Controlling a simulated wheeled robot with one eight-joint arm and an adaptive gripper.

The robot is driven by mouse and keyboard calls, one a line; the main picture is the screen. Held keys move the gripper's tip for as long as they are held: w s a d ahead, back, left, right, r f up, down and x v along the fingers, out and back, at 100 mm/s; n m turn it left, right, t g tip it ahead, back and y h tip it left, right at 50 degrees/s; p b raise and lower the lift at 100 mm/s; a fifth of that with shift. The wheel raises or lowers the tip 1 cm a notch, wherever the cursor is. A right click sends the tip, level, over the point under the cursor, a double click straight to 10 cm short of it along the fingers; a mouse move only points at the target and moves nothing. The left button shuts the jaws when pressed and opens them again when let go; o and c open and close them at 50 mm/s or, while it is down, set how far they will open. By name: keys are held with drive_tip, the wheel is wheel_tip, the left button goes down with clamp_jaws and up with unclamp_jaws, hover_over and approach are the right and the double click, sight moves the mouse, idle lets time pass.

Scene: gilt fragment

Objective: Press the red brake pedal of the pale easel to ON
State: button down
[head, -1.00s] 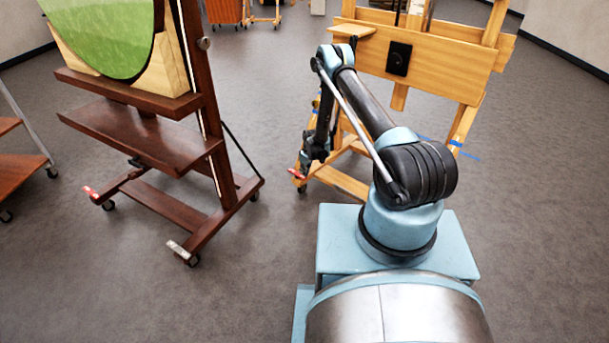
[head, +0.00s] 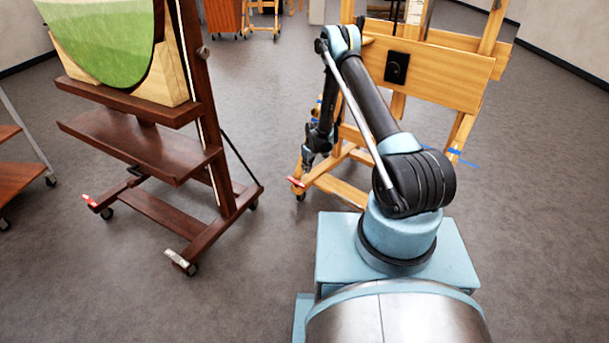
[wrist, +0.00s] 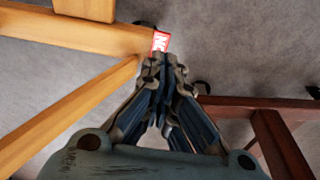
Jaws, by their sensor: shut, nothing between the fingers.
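The pale easel (head: 440,75) stands beyond my arm in the head view. Its red brake pedal (head: 294,182) is at the near left end of its foot frame, above a caster. In the wrist view the red pedal (wrist: 160,42) shows white lettering, upside down and partly covered, at the end of a pale beam. My gripper (head: 306,166) is just above and beside the pedal. In the wrist view my gripper (wrist: 164,60) is shut and empty, its tips overlapping the pedal's near edge. I cannot tell whether they touch it.
A dark brown easel (head: 150,145) holding a green board stands at the left. It has its own red pedal (head: 89,201) and a whitish pedal (head: 180,262). A brown-shelved cart (head: 15,180) is at the far left. Grey floor (head: 265,285) is open between the dark easel and my base.

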drive_tip(key=shift+d+v, duration=0.1)
drive_tip(key=shift+v, duration=0.95)
drive_tip(key=shift+d+v, duration=0.15)
drive_tip(key=shift+v, duration=0.85)
drive_tip(key=shift+s+f, duration=0.1)
drive_tip(key=shift+s, duration=0.1)
